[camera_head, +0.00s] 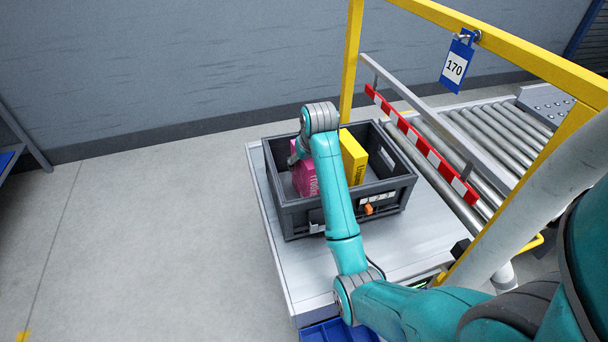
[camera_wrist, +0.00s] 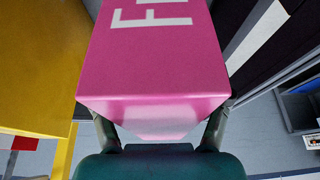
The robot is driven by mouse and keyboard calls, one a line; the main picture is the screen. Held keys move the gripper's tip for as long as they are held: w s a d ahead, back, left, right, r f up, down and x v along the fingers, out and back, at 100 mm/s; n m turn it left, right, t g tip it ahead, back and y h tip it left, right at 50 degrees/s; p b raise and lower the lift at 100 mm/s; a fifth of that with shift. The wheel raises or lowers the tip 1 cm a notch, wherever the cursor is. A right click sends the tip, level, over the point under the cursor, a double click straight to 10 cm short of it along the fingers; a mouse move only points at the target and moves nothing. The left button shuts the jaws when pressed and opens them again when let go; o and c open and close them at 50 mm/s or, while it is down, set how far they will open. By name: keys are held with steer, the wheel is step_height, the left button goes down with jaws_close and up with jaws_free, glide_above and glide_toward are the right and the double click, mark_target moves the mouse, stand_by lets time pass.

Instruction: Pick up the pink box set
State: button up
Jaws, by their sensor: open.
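The pink box (camera_head: 304,180) with white lettering stands in the left part of a dark grey crate (camera_head: 399,196). My arm hides part of it in the head view. In the wrist view the pink box (camera_wrist: 155,60) fills the middle, close to the camera. My gripper (camera_wrist: 160,128) is open, with one finger on each side of the box's near end. The box covers the fingertips, so I cannot tell if they touch it. In the head view my gripper (camera_head: 297,150) is inside the crate at the box, largely hidden by my wrist.
A yellow box (camera_head: 354,156) stands right of the pink one in the crate. The crate sits on a grey platform (camera_head: 265,200). A yellow frame (camera_head: 352,60), a red-white striped bar (camera_head: 420,145) and a roller conveyor (camera_head: 500,130) lie to the right. The floor at left is clear.

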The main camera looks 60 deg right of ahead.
steer(key=shift+f, duration=0.25)
stand_by(0.5)
steer(key=shift+c, duration=0.2)
jaws_close()
